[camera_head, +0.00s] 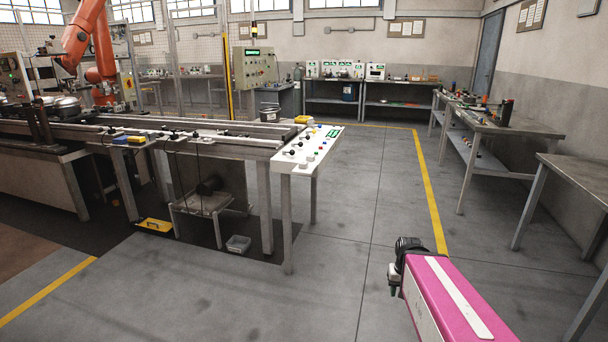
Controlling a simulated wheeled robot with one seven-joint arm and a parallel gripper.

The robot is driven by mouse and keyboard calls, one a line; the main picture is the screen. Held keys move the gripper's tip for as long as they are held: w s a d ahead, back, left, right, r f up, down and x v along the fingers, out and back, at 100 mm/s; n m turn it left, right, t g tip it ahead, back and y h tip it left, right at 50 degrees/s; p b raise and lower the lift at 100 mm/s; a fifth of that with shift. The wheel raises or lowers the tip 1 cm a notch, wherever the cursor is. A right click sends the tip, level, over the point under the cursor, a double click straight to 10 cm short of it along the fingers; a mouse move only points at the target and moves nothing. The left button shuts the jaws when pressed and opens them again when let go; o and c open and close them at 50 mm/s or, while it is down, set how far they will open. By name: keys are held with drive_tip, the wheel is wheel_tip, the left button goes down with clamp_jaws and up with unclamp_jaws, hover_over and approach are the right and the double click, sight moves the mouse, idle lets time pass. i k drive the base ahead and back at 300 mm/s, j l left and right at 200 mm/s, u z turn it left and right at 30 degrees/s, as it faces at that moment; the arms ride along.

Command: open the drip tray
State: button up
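No thing here is plainly marked as the drip tray. A yellow shallow tray (155,225) lies low under the conveyor line, near the floor. A small grey open bin (238,243) stands on the floor to its right. A grey shelf-like tray (202,204) on legs sits between them, below the conveyor, with a dark round part on it. My gripper (393,281) is at the end of my pink arm at the lower right, over open floor, well apart from all of these. It is small and dark, and its fingers cannot be made out.
The conveyor line (230,143) runs across the left, ending in a sloped control panel (307,148) on legs. Steel workbenches (500,128) line the right wall. An orange robot arm (90,45) stands at back left. The floor (345,210) between conveyor and benches is clear.

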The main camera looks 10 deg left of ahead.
sight(218, 200)
drive_tip(key=i+j+u, duration=0.1)
drive_tip(key=i+u, duration=0.2)
drive_tip(key=u, duration=0.2)
drive_tip(key=i+u, duration=0.3)
drive_tip(key=u, duration=0.2)
drive_tip(key=i+l+u, duration=0.15)
drive_tip(key=i+u, duration=0.15)
drive_tip(key=u, duration=0.2)
drive_tip(key=i+j+u, duration=0.1)
drive_tip(key=i+u, duration=0.55)
drive_tip(key=i+z, duration=0.35)
drive_tip(key=i, duration=0.2)
drive_tip(key=i+j+z, duration=0.15)
drive_tip(key=i+z, duration=0.15)
drive_tip(key=i, duration=0.2)
drive_tip(key=i+j+z, duration=0.2)
drive_tip(key=i+z, duration=0.3)
drive_tip(key=i, duration=0.1)
